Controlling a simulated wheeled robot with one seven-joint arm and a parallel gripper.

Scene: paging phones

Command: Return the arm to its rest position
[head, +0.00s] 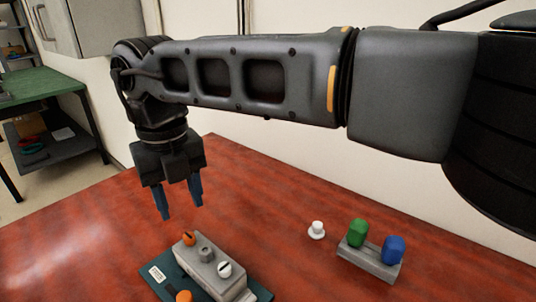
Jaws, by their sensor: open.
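My gripper (179,203) points down above the red-brown table (75,246), with its two blue-tipped fingers apart and nothing between them. My arm stretches across the upper part of the head view from the right and bends down at the wrist. Below the gripper and slightly right is a grey block (213,268) on a dark teal base (178,284). The block carries an orange knob (189,238), a grey knob (205,254) and a white knob (224,269). The fingers are apart from the block.
A grey holder (370,264) with a green piece (357,233) and a blue piece (393,249) stands at right. A small white piece (317,229) is beside it. Another orange knob (184,296) shows at the bottom edge. A green-topped bench (40,86) stands far left. The table's left part is clear.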

